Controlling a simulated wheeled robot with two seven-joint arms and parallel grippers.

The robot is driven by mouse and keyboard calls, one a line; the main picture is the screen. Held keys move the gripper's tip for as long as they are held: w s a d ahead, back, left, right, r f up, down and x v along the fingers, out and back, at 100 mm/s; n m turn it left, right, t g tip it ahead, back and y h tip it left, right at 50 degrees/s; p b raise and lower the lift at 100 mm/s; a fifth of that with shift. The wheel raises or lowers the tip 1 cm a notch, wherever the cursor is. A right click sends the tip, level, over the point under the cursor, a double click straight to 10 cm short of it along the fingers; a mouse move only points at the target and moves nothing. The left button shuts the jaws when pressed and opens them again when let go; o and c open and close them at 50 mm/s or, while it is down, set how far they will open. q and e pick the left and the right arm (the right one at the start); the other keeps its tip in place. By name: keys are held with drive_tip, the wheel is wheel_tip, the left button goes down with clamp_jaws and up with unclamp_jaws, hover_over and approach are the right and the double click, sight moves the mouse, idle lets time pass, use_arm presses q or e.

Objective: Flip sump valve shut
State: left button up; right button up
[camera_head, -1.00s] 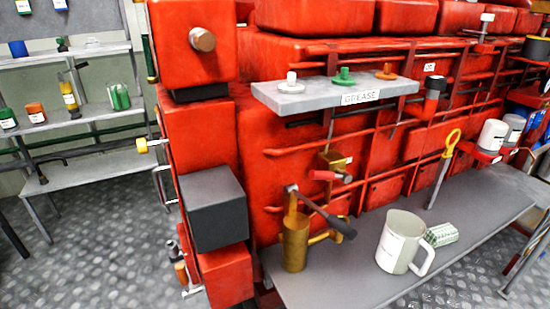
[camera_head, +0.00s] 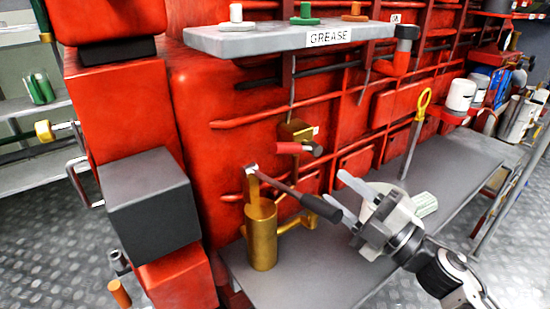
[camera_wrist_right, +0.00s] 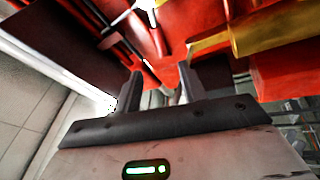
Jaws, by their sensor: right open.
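A small brass valve block (camera_head: 296,131) with a red lever (camera_head: 290,148) ending in a dark tip is on the red engine's side; I take it for the sump valve. The lever points right, roughly level. Below it stands a brass cylinder pump (camera_head: 261,235) with a long dark handle (camera_head: 318,206) sloping down to the right. My right gripper (camera_head: 341,192) is open and empty, right of and below the red lever, with its fingertips near the dark handle's end. In the right wrist view its fingers (camera_wrist_right: 160,75) are apart, with a blurred brass part (camera_wrist_right: 270,30) at upper right. My left gripper is out of view.
A grey bench (camera_head: 270,288) runs along the engine. A grey GREASE shelf (camera_head: 240,42) overhangs above.

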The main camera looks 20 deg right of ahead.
sight(289, 152)
drive_tip(key=p+x, duration=0.3)
drive_tip(key=x, duration=1.2)
drive_tip(key=shift+w+a+r, duration=0.2)
drive_tip(key=shift+w+a, duration=0.05)
drive_tip(key=shift+w, duration=0.05)
clamp_jaws()
